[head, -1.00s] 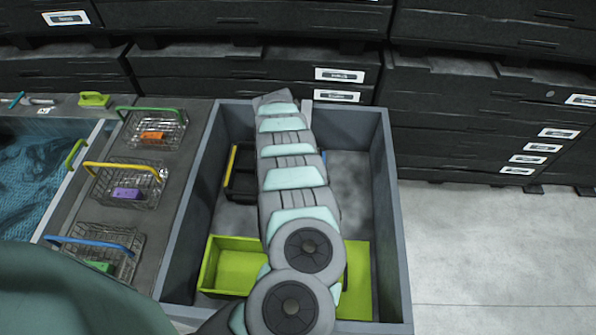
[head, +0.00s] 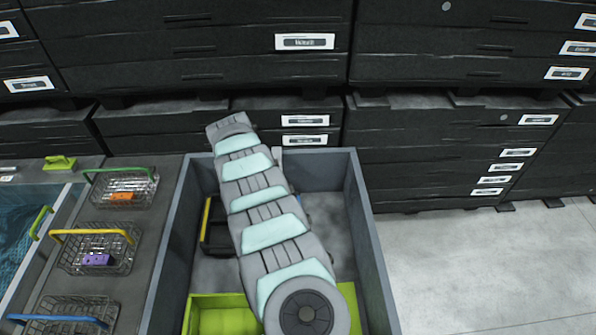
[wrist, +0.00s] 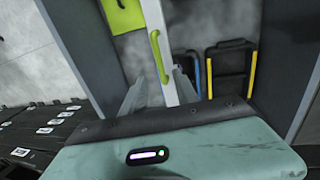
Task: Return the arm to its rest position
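My arm reaches over the big grey bin (head: 363,225) in the head view, its far end above the back wall. My gripper is hidden there. In the wrist view my gripper (wrist: 160,85) shows two pale fingers, spread apart with nothing held between them. A white bar with a green handle (wrist: 157,57) lies beyond the fingers, inside the bin.
A lime green tray (head: 222,318) and a dark crate with a yellow edge (head: 206,220) sit in the bin. Wire baskets (head: 97,252) stand on the counter at left, beside a blue water basin (head: 15,225). Dark drawer stacks (head: 440,150) line the back. Floor at right is clear.

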